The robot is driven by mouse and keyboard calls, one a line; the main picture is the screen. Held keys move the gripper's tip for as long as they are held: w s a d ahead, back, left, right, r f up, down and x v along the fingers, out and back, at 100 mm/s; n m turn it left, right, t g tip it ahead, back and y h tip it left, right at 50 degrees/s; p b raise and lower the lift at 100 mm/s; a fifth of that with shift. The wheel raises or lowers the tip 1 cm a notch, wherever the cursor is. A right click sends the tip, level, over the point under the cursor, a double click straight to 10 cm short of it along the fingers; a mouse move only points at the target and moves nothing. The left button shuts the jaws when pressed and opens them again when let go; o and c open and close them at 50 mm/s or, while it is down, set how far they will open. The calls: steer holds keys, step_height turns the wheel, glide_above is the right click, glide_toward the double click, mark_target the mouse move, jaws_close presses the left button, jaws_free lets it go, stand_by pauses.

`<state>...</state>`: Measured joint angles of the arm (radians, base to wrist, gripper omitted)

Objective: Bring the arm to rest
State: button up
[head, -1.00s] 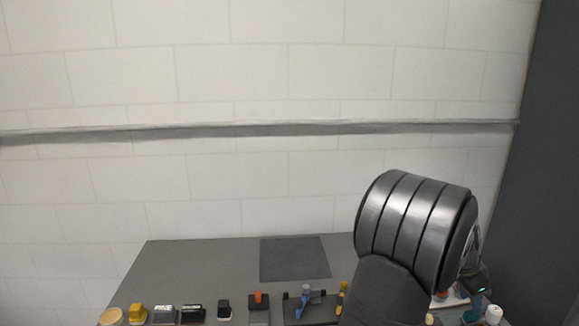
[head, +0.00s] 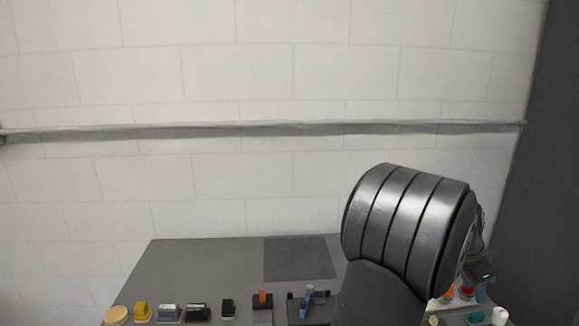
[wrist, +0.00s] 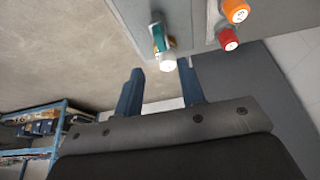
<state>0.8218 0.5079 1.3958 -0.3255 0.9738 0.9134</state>
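My gripper (wrist: 161,68) shows in the wrist view with its two blue fingers well apart. Nothing is held between them. A white-capped bottle (wrist: 168,62) appears beyond the fingertips, apart from them as far as I can tell. In the head view my arm rises at the right as a dark ribbed metal joint, which hides part of the table. The gripper's fingers cannot be made out in the head view.
A grey table (head: 200,270) has a dark square mat (head: 298,259) at its back. A yellow item (head: 142,311), an orange-topped block (head: 262,300) and a blue tool (head: 309,298) line the front edge. Orange (wrist: 235,11) and red caps (wrist: 228,38) show in the wrist view.

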mark_target(477, 314)
steer(key=x, duration=1)
steer(key=shift+s+r+n, duration=0.15)
steer(key=shift+n, duration=0.55)
steer(key=shift+s+n+t+y, duration=0.15)
steer(key=shift+n+t, duration=0.3)
steer(key=shift+n, duration=0.65)
steer(key=shift+w+n+t+y, duration=0.1)
steer(key=shift+n+t, duration=0.4)
steer(key=shift+n, duration=0.6)
steer(key=shift+s+n+t+y, duration=0.15)
steer(key=shift+n+t, duration=0.3)
steer(key=shift+n, duration=0.65)
steer(key=v, duration=0.8)
steer(key=shift+r, duration=0.35)
